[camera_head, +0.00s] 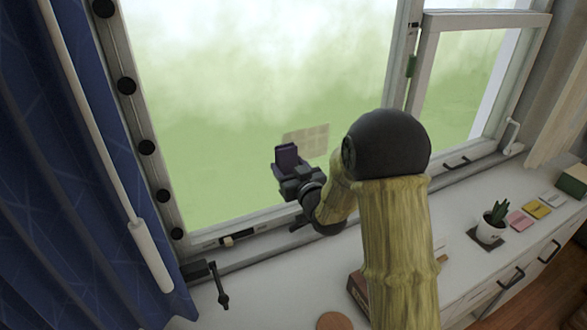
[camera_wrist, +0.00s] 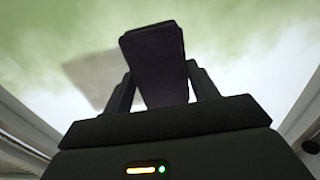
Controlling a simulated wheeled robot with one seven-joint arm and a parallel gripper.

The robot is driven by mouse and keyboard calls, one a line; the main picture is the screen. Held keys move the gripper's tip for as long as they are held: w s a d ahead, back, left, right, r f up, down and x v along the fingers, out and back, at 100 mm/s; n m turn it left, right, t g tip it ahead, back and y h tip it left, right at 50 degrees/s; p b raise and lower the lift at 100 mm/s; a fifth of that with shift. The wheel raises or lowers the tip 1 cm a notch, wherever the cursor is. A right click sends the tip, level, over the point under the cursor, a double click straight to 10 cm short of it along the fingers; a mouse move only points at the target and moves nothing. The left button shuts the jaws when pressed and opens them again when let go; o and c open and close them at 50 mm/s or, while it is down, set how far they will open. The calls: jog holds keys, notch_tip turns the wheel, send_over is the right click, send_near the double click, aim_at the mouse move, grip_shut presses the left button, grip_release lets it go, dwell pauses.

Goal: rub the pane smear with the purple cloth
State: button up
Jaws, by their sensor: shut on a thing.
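My gripper (camera_head: 287,168) is shut on the purple cloth (camera_head: 286,155), which looks like a folded dark pad. In the wrist view the cloth (camera_wrist: 155,65) stands up between the two fingers of my gripper (camera_wrist: 160,90). The pane (camera_head: 230,110) is the large window glass behind it. The pane smear (camera_head: 312,139) is a pale tan patch low on the pane, just right of and above the cloth. It shows in the wrist view as a faint greyish patch (camera_wrist: 92,80) left of the cloth, partly hidden behind it. I cannot tell whether the cloth touches the glass.
A blue curtain (camera_head: 60,190) hangs at the left. A black window handle (camera_head: 218,285) sits at the lower left. On the white sill counter stand a potted plant (camera_head: 492,222), sticky notes (camera_head: 537,209), a brown box (camera_head: 358,290) and a round coaster (camera_head: 334,321). A window bar (camera_head: 402,60) lies right.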

jog(key=shift+w+a, duration=0.1)
jog(key=shift+w, duration=0.3)
dwell(0.5)
jog(key=shift+a, duration=0.15)
jog(key=shift+w, duration=0.1)
jog(key=shift+w, duration=0.35)
jog(key=shift+w+a, duration=0.1)
jog(key=shift+a, duration=0.05)
dwell(0.3)
jog(key=shift+w+d+b, duration=0.35)
jog(key=shift+d, duration=0.55)
jog(key=shift+w+d+b, duration=0.35)
jog(key=shift+d, duration=0.55)
